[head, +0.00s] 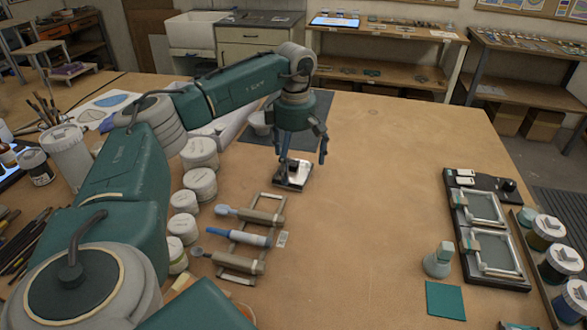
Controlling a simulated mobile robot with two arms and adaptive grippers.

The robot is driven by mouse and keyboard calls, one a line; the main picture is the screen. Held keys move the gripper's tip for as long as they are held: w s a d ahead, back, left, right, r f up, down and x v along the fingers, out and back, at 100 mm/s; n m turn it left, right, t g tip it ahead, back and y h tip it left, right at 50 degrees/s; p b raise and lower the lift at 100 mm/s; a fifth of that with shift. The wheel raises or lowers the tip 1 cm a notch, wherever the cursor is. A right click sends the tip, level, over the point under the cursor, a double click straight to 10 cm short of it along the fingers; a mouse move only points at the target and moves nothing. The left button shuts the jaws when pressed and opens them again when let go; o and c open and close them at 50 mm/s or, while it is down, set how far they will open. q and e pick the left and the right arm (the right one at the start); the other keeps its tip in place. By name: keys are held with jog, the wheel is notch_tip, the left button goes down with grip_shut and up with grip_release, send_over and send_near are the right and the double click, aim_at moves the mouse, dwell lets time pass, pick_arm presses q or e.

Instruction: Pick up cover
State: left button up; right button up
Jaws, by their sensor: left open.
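A small dark tray (280,185) lies on the table near the middle, with a pale, shiny piece on it. That piece may be the cover, but I cannot tell for sure. My left gripper (303,158) points down with its fingers spread, just above and behind the tray. It appears empty, and I cannot tell whether a finger touches the piece. The left finger partly hides the tray's far side. My right gripper is out of view.
A wooden rack (230,248) with several handled tools lies in front of the tray. White lidded jars (202,184) line its left. The table centre-right is clear.

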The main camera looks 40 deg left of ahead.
pick_arm(q)
jog(key=shift+f, duration=0.6)
jog(key=c, duration=1.3)
jog(key=shift+o, duration=0.2)
jog(key=shift+r, duration=0.1)
